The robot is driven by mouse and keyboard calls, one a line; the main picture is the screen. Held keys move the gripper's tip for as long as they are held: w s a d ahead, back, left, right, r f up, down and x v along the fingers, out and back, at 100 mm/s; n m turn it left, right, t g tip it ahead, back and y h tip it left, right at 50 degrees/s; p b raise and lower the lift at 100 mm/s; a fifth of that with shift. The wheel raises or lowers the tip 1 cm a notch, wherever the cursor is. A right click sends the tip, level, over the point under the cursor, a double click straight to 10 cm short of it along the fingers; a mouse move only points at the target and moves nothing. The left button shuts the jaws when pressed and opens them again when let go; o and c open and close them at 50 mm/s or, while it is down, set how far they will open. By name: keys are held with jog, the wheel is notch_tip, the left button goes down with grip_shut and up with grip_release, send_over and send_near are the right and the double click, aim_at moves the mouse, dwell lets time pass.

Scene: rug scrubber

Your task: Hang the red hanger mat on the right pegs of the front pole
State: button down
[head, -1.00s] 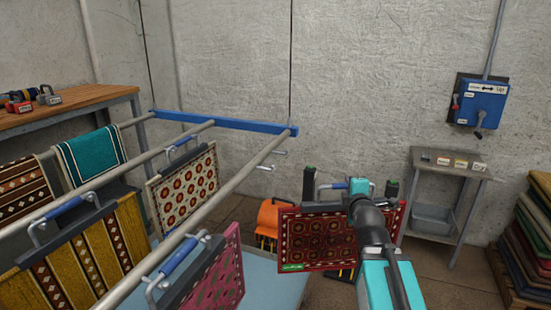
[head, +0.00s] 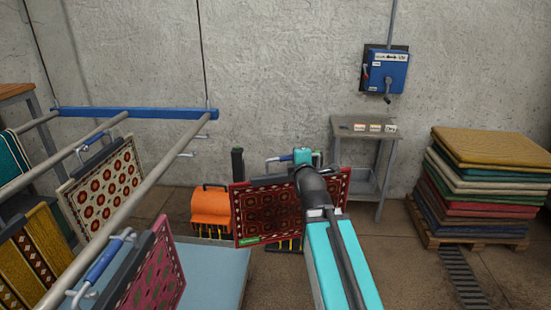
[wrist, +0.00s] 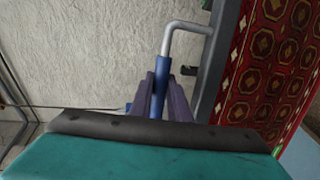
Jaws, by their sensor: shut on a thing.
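The red hanger mat (head: 264,212), dark red with a pale patterned border and a green tag at a lower corner, hangs in the air right of the rack. My gripper (head: 302,158) is shut on its blue handle; in the wrist view the two purple fingers (wrist: 160,100) sit either side of the blue handle (wrist: 163,75), and part of the mat (wrist: 270,70) shows at right. The front pole (head: 150,182) is the grey bar nearest the mat. Two bare pegs (head: 194,146) stick out from its right side near the far end. The mat is apart from them.
A pink mat (head: 150,270) hangs on the near part of the front pole. A patterned red-and-white mat (head: 103,190) hangs behind. An orange machine (head: 210,207) stands on the floor. A small grey table (head: 365,128) and stacked mats (head: 485,185) stand right.

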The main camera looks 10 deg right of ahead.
jog(key=s+d+r+m+g+h+p, duration=0.1)
jog(key=s+d+r+m+g+h, duration=0.3)
jog(key=d, duration=0.9)
jog(key=s+d+m+h+p, duration=0.1)
jog(key=s+d+m+h, duration=0.15)
jog(key=s+d, duration=0.75)
jog(key=s+d+r+m+g+h+p, duration=0.15)
jog(key=d+h, duration=0.25)
jog(key=d, duration=1.3)
jog(key=s+d+r+m+g+h, duration=0.1)
jog(key=s+d+r+m+g, duration=0.2)
jog(key=s+d, duration=0.5)
jog(key=s+d+r+m+g+h+p, duration=0.1)
jog(key=s+d+r+m+g, duration=0.2)
jog(key=s+d, duration=0.5)
jog(key=s+d+r+m+g+h, duration=0.1)
jog(key=s+d+r+m+g, duration=0.3)
jog(key=s+d, duration=0.5)
jog(key=s+g, duration=0.2)
jog(key=s, duration=0.8)
jog(key=shift+r+h+p, duration=0.2)
jog(key=shift+h+p, duration=0.1)
jog(key=shift+h, duration=0.05)
jog(key=shift+s, duration=0.1)
